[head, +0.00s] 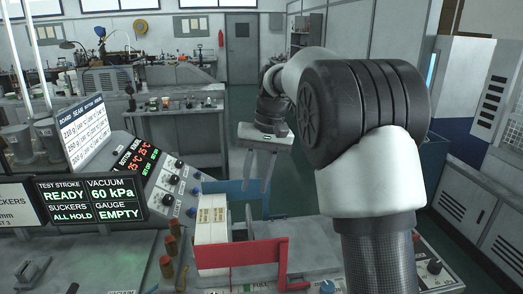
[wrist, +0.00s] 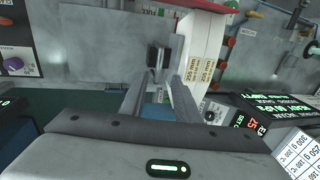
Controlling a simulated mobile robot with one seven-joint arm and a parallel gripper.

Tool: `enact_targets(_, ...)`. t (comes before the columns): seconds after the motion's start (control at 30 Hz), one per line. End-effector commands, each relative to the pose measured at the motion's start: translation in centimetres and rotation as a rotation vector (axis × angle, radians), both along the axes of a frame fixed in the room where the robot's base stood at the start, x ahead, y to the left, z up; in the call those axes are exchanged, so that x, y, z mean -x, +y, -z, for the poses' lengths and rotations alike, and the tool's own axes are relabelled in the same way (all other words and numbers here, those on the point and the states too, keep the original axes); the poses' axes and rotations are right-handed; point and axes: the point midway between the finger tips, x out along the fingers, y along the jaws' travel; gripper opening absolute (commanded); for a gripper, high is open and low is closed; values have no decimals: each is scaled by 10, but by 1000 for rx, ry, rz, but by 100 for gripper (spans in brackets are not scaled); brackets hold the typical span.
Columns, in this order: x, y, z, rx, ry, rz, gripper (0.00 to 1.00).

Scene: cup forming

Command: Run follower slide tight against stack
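The stack (head: 210,228) is a block of white blanks with small printed labels. It stands left of centre in the head view and also shows in the wrist view (wrist: 204,48). A small dark block with a pale metal piece (wrist: 158,58) sits on the grey deck beside the stack; it may be the follower slide, but I cannot be sure. A gap shows between it and the stack. My gripper (head: 258,187) is open and empty, fingers pointing down, above the deck. In the wrist view its fingertips (wrist: 165,78) appear either side of the dark block's near end.
A red plate (head: 238,254) stands in front of the stack, and a blue panel (head: 285,193) lies behind it. Left are a knobbed control panel (head: 172,185) and a status display (head: 90,202) reading READY and 60 kPa.

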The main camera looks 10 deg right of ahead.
Motion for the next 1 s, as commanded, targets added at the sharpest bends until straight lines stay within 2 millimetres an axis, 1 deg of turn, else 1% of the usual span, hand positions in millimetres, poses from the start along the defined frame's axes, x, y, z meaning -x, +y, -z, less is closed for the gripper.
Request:
enact_targets(0.03, -1, -3, -15, 0, -5, 1, 29)
enact_targets(0.2, -1, -10, -54, 0, -4, 0, 29)
enact_targets(0.3, 0, -14, -72, 0, -3, 0, 29)
enact_targets(0.4, 0, -16, -84, -1, -1, -1, 29)
enact_targets(0.5, 0, -18, -91, -1, 0, -1, 29)
enact_targets(0.6, 0, -19, -94, -1, 0, -1, 29)
enact_targets(0.87, 0, -18, -95, -1, 0, -1, 29)
enact_targets(0.93, 2, -19, -96, 0, -3, 0, 29)
enact_targets(1.0, 9, -20, -101, 3, -15, 4, 29)
